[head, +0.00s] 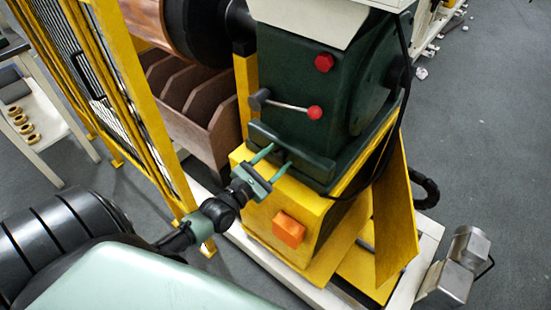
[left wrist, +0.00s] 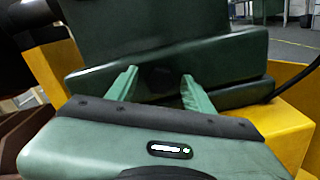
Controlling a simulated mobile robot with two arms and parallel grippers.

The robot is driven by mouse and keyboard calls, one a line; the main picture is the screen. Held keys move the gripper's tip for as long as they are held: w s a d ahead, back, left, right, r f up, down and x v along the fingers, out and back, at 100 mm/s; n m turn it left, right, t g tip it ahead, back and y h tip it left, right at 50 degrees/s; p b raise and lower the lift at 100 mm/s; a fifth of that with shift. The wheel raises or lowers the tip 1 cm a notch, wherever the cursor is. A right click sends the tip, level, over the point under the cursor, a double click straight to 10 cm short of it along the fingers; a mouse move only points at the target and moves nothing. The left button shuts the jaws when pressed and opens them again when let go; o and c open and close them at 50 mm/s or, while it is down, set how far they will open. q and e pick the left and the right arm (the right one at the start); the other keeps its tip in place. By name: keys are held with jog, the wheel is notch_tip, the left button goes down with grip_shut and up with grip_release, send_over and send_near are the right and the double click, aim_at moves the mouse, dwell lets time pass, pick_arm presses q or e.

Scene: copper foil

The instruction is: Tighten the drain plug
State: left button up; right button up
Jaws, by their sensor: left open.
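A dark green gearbox housing (head: 305,75) stands on a yellow base. A red hexagonal plug (head: 323,62) sits high on its front face. My left gripper (head: 274,158) is open, its two fingers pointing at the lower front of the housing. In the left wrist view, a dark, indistinct patch (left wrist: 160,76) shows on the green face between the fingertips; it may be the drain plug, but I cannot tell. Nothing is visibly held, and contact is unclear. My right gripper is not in view.
A lever with a red knob (head: 314,113) sticks out above my left gripper. An orange box (head: 289,229) is on the yellow base (head: 262,222) below it. A yellow mesh fence (head: 125,85) stands left. A black cable (head: 388,150) hangs at the right.

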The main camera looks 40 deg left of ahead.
pick_arm(q)
jog(key=c, duration=1.1)
grip_shut()
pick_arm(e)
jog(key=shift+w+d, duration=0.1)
pick_arm(q)
jog(key=shift+m, duration=0.4)
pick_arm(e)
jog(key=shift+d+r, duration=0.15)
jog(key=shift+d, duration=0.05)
